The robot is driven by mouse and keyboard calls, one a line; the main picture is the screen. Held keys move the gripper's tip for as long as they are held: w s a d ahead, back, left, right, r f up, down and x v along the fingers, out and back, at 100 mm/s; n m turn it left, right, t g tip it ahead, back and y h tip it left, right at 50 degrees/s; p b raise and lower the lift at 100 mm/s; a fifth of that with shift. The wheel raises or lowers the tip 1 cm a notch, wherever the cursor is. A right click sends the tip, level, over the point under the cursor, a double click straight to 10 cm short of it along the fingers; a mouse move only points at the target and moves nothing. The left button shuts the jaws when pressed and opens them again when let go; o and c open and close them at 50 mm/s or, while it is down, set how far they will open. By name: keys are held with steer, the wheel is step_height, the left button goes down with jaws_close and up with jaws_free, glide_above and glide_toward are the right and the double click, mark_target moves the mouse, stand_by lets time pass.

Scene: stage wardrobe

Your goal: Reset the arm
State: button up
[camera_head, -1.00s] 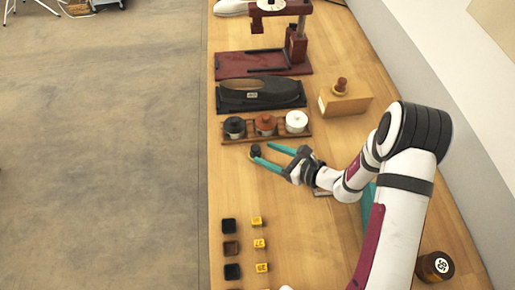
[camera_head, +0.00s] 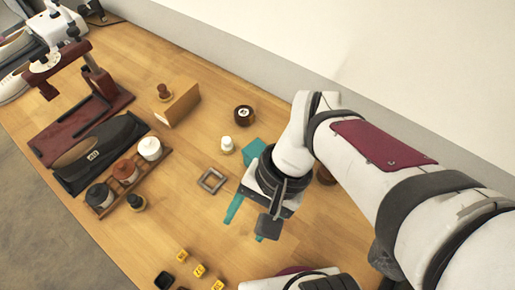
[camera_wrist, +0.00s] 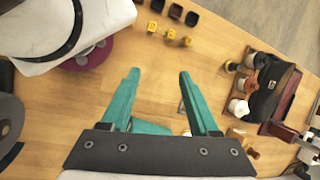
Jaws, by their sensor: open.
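My gripper (camera_head: 248,222) is open and empty over the bare wooden table, with its teal fingers pointing down. In the wrist view my gripper (camera_wrist: 158,77) shows both fingers apart with only table between the tips. A small dark bottle (camera_head: 136,203) stands on the table beside the rack of jars, apart from my gripper; it also shows in the wrist view (camera_wrist: 231,66). My arm reaches in from the right of the head view.
A rack (camera_head: 105,210) holds three jars. Yellow cubes (camera_head: 199,271) lie in front.

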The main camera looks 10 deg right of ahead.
steer(key=d+h, duration=0.1)
steer(key=s+d+t, duration=0.1)
steer(key=d, duration=0.1)
steer(key=d+h, duration=0.1)
steer(key=d, duration=0.1)
steer(key=shift+s+d+r+n+t+h, duration=0.2)
steer(key=shift+s+n+t+h, duration=0.1)
stand_by(0.7)
